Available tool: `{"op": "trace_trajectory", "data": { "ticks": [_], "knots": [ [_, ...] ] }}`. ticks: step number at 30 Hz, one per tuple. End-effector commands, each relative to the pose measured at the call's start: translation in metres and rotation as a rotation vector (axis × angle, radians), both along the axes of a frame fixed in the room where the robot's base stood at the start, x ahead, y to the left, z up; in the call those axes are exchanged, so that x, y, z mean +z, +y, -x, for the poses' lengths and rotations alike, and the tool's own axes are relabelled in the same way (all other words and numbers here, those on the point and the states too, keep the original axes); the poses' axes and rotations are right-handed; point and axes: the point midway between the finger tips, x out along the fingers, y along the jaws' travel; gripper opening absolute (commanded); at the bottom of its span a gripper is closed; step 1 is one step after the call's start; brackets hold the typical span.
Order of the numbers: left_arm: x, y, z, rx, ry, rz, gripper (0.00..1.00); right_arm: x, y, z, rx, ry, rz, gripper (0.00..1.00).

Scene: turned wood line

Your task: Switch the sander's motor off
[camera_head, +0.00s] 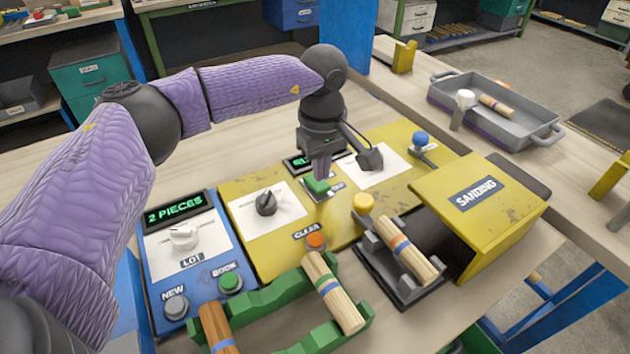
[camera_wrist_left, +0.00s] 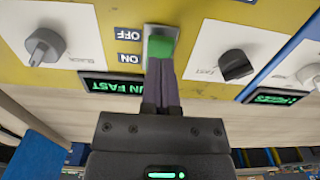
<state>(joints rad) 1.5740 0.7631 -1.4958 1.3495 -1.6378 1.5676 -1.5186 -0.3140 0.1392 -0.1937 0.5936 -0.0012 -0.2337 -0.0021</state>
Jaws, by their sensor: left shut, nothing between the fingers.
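The sander's yellow panel (camera_head: 285,235) carries a green motor switch (camera_head: 317,186). The green switch also shows in the left wrist view (camera_wrist_left: 161,46), beside OFF and ON labels. My left gripper (camera_head: 322,176) is shut and empty, pointing down at the switch. In the left wrist view the closed fingertips (camera_wrist_left: 161,66) are at the switch's edge on the ON side; I cannot tell whether they touch it. The sander's display (camera_wrist_left: 115,86) is lit green and partly cut off, with "UN FAST" readable. My right gripper is not in view.
Dark knobs (camera_head: 266,203) and a blue-topped lever (camera_head: 421,140) flank the switch. The yellow SANDING housing (camera_head: 478,205) stands right, with a striped wood piece (camera_head: 408,250) in a dark cradle before it. A blue panel (camera_head: 187,255) is left; a grey tray (camera_head: 495,115) is back right.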

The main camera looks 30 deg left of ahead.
Motion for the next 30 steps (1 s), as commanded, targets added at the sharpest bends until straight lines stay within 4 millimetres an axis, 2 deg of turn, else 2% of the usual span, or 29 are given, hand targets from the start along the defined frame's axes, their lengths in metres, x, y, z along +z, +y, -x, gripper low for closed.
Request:
{"op": "trace_trajectory", "data": {
  "ticks": [7, 15, 30],
  "knots": [
    [-0.004, 0.0, 0.0, 0.0, 0.0, 0.0, 0.0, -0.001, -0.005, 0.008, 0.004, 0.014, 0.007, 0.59],
    [-0.008, 0.0, 0.0, 0.0, 0.0, 0.0, 0.0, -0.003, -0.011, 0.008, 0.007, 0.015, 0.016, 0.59],
    [-0.016, 0.0, 0.0, 0.0, 0.0, 0.0, 0.0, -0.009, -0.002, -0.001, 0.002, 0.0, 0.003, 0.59]
  ]
}}
